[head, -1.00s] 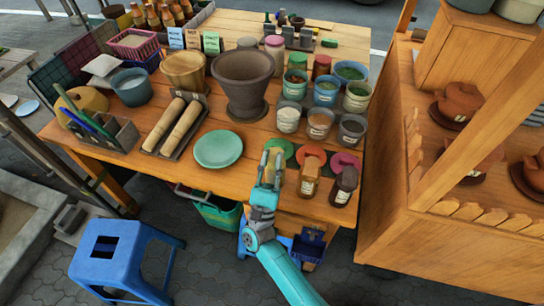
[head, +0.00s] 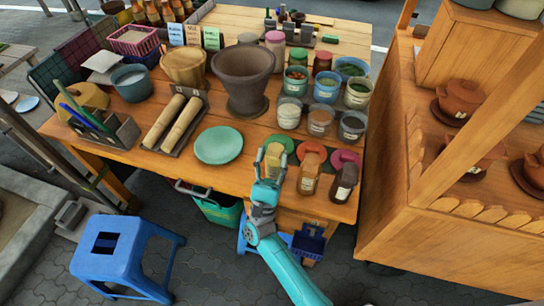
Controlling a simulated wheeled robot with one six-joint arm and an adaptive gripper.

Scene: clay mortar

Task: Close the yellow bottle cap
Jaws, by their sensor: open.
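A small bottle with a yellow top (head: 273,154) stands near the front edge of the table, at the left end of a short row of bottles. My gripper (head: 270,154) is in front of it in the head view, with its two fingers apart. The yellow top shows between the fingers, and the lower part of the bottle is partly hidden by the gripper. I cannot tell whether the fingers touch it or whether the cap is open.
An orange-topped bottle (head: 310,174) and a dark bottle (head: 343,184) stand close on the right. A green plate (head: 218,145) lies to the left, with bare wood between. Cups and jars, including a white cup (head: 289,114), stand behind. A wooden cabinet (head: 450,240) is on the right.

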